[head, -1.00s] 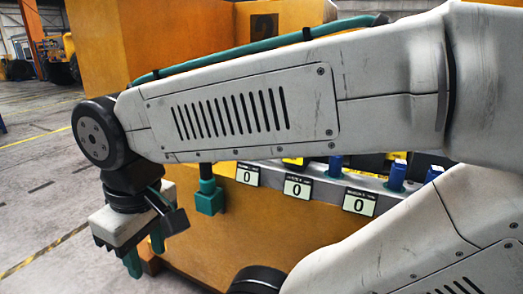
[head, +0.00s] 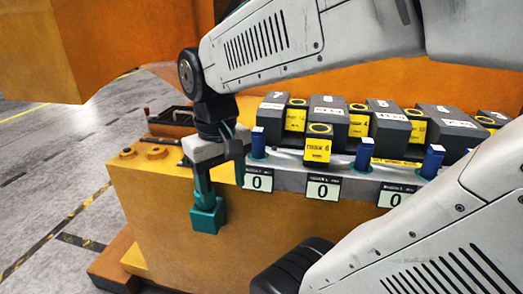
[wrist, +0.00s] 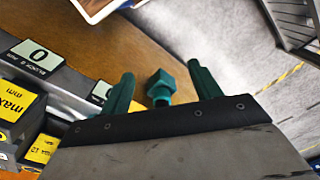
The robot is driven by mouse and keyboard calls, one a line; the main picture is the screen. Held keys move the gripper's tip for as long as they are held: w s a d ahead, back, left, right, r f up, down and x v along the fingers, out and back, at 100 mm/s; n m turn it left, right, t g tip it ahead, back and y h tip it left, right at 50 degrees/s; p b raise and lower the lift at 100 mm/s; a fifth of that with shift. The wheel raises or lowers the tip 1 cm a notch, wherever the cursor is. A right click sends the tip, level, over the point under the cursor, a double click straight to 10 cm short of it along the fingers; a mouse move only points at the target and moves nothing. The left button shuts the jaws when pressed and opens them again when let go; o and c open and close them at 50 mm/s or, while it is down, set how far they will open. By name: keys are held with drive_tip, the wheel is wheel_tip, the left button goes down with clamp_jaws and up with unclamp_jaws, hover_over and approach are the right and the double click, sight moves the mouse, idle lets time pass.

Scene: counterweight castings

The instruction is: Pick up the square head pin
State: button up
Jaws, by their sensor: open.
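The square head pin (head: 207,216) is teal with a block-shaped head. In the head view it shows against the front of the orange casting, just below my gripper (head: 203,188). In the wrist view the pin's head (wrist: 160,83) shows between my two teal fingers, with a gap on each side. My gripper (wrist: 160,70) is open and empty. In the head view its fingers overlap the upper part of the pin, so its shaft is mostly hidden. I cannot tell how far the fingertips are from the head in depth.
The orange casting (head: 150,190) carries a grey rail with blue pins (head: 258,142) and white number labels (head: 323,187). Several dark blocks with yellow labels (head: 317,148) stand behind the rail. Open grey floor (head: 50,160) lies at the left.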

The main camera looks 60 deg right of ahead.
drive_tip(key=w+d+m, duration=0.3)
drive_tip(key=w+d, duration=0.1)
drive_tip(key=d, duration=0.6)
drive_tip(key=m, duration=0.1)
approach(258, 145)
drive_tip(key=shift+g+y, duration=0.3)
drive_tip(key=f, duration=0.3)
drive_tip(key=a+f, duration=0.1)
drive_tip(key=f, duration=0.1)
drive_tip(key=shift+s+a, duration=0.1)
drive_tip(key=shift+s, duration=0.25)
drive_tip(key=w+d, duration=0.1)
drive_tip(key=w+d+r, duration=0.1)
drive_tip(key=shift+d+r, duration=0.15)
drive_tip(key=shift+d, duration=0.15)
drive_tip(key=f, duration=0.7)
drive_tip(key=shift+d+f, duration=0.2)
drive_tip(key=shift+f, duration=0.1)
drive_tip(key=shift+c, duration=0.3)
